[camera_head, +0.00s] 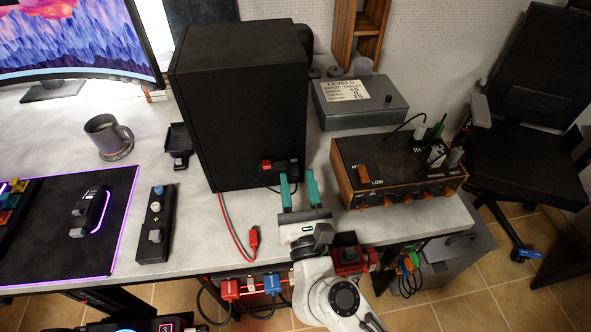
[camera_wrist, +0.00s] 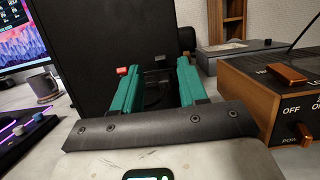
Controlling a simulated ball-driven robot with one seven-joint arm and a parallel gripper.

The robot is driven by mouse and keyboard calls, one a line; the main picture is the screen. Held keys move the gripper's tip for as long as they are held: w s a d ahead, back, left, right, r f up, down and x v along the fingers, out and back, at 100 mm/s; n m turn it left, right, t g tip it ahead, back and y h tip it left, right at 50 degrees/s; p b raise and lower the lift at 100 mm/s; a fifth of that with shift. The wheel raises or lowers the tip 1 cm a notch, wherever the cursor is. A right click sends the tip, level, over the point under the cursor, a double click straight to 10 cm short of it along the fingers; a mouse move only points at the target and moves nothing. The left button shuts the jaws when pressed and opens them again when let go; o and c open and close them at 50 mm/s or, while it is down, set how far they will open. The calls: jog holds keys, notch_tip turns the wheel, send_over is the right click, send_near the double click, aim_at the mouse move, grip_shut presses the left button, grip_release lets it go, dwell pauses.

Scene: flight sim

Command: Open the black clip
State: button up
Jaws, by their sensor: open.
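The black clip (camera_head: 294,166) is on the lower part of the big black box's panel, right of a red clip (camera_head: 266,165). It looks shut, though its dark shape is hard to make out. My gripper (camera_head: 298,178) has teal fingers and is open and empty, pointing at the panel. In the wrist view the black clip (camera_wrist: 160,61) shows between the spread fingertips, a little beyond or level with them. I cannot tell whether a finger touches it. In the wrist view the red clip (camera_wrist: 121,71) is just left of the left finger.
The black box (camera_head: 240,110) stands on the grey desk. A wood-sided amplifier (camera_head: 395,175) stands close on the right. A grey box (camera_head: 360,105) is behind it. A mug (camera_head: 105,135) stands far left.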

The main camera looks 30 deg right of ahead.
aim_at(294, 160)
jog(key=b+v, duration=0.1)
jog(key=v, duration=0.5)
jog(key=shift+s, duration=0.25)
jog(key=w+d+r+g, duration=0.1)
jog(key=w, duration=0.2)
jog(key=w+r+g, duration=0.1)
jog(key=w, duration=0.2)
jog(key=w+d+r, duration=0.1)
jog(key=w, duration=0.2)
jog(key=shift+d+r+g+y+p, duration=0.15)
jog(key=shift+d+g+y+p, duration=0.15)
jog(key=shift+d+g+y, duration=0.1)
dwell(0.4)
grip_shut()
